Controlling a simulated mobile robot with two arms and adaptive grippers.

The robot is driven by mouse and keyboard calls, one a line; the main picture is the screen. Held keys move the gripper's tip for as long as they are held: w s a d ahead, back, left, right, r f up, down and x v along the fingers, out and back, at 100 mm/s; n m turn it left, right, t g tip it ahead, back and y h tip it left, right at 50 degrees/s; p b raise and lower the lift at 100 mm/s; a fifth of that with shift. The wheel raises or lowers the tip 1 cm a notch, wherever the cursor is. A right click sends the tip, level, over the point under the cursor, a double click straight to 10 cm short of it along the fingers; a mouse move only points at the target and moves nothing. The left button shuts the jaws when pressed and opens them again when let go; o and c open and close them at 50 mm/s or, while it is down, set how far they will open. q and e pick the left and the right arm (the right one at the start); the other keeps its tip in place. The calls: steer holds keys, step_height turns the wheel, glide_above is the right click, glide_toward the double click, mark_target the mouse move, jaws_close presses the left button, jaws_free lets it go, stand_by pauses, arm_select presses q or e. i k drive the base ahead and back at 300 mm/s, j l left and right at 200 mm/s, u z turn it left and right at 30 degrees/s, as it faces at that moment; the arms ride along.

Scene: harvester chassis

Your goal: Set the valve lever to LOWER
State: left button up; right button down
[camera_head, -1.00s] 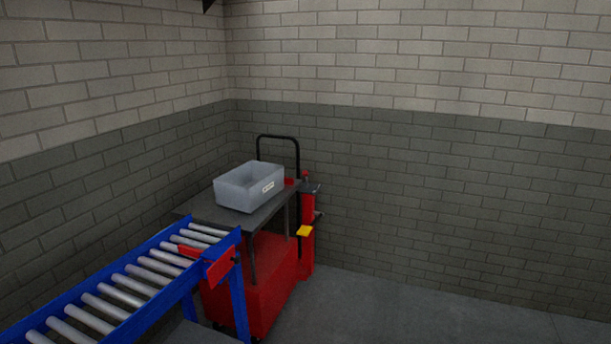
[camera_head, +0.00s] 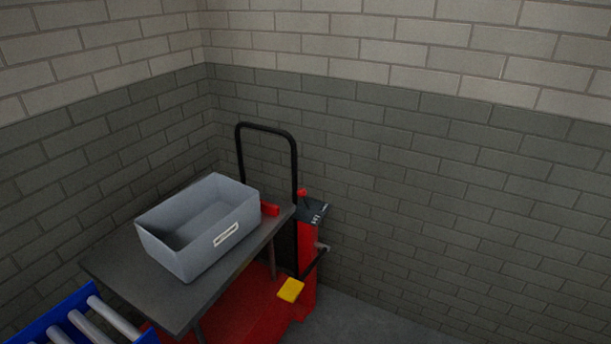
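The valve lever seems to be the small red-topped lever (camera_head: 303,195) on the dark top plate (camera_head: 313,211) of a red post (camera_head: 308,255), right of the black handle frame. The plate carries small pale lettering that is too small to read, so I cannot tell the lever's setting. A yellow pedal-like pad (camera_head: 290,290) sticks out low in front of the post. Neither of my grippers is in view.
A grey bin (camera_head: 227,235), empty as far as I see, sits on the dark cart top (camera_head: 110,268). A black handle frame (camera_head: 296,165) rises behind it. A blue roller conveyor (camera_head: 45,323) is at lower left. Brick walls close the corner; grey floor (camera_head: 350,318) is free at right.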

mark_target(300, 192)
steer(key=i+l, duration=0.25)
steer(key=i, duration=0.15)
steer(key=i+l+u, duration=0.15)
steer(key=i+l, duration=0.15)
steer(key=i, duration=0.05)
